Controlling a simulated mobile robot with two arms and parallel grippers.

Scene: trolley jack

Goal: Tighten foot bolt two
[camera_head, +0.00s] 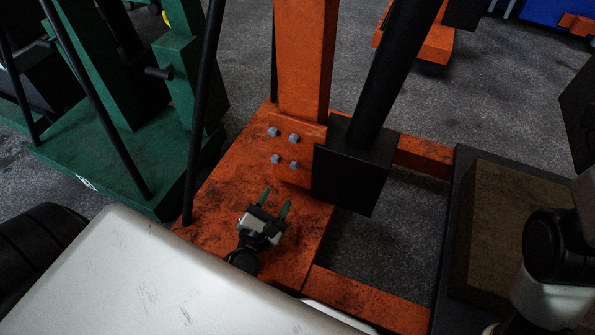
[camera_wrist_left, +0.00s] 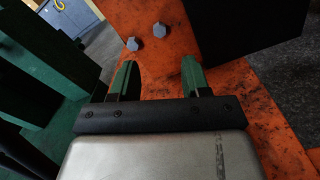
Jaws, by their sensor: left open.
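Several grey hex bolts (camera_head: 275,159) sit in a two-by-two group on the bracket (camera_head: 299,150) at the foot of the orange post (camera_head: 303,60). No mark shows which is foot bolt two. My left gripper (camera_head: 276,199) is over the orange base plate, below and in front of the bolts, with its green fingers apart and nothing between them. In the left wrist view two bolts, a left one (camera_wrist_left: 133,44) and a right one (camera_wrist_left: 159,30), show beyond the open fingertips (camera_wrist_left: 157,62), apart from them. My right gripper is not in view.
A black block with a thick black cylinder (camera_head: 352,165) stands close right of the bolts. A green machine (camera_head: 120,150) with thin dark rods is at the left. A brown-topped block (camera_head: 510,220) is at the right. Bare grey floor (camera_head: 385,225) lies between the orange beams.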

